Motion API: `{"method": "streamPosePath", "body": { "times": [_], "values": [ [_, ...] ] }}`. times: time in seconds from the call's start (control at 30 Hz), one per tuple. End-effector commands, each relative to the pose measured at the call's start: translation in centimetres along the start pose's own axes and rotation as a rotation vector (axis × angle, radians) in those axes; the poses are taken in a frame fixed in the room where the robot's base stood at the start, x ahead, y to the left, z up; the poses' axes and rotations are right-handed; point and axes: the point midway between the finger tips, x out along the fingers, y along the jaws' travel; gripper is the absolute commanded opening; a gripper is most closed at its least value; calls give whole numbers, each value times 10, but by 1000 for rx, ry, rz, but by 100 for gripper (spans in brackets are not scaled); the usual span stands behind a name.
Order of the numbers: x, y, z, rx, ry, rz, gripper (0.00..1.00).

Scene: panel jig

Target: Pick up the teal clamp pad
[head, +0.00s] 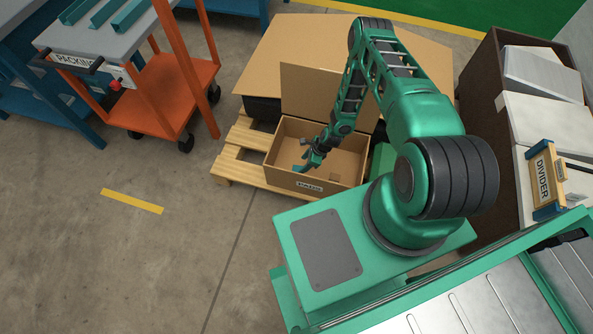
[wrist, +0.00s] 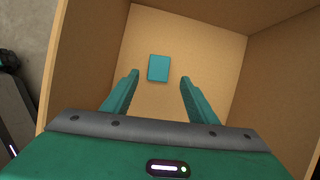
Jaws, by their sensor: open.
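The teal clamp pad (wrist: 159,68) is a small flat rectangular block. It lies on the floor of an open cardboard box (head: 317,186), seen in the wrist view. My gripper (wrist: 158,80) is open and empty, with its two teal fingers apart. In the wrist view the pad shows between and beyond the fingertips, apart from both. In the head view my gripper (head: 312,162) reaches down into the box from above. I cannot pick out the pad in the head view.
The box's walls (wrist: 92,50) stand close around my gripper, and a raised flap (head: 318,95) is at the back. The box rests on a wooden pallet (head: 233,165). An orange cart (head: 163,98) stands to the left. A bin with grey panels (head: 543,120) stands to the right.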

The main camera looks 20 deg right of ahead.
Motion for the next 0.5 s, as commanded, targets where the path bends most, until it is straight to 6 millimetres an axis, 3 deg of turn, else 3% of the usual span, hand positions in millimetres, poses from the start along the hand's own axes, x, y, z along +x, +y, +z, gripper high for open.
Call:
{"method": "streamPosePath", "body": {
  "times": [0.3, 0.5],
  "values": [
    [40, 2, 5, -2, 0, 1, 53],
    [51, 1, 6, -1, 0, 0, 53]
  ]
}}
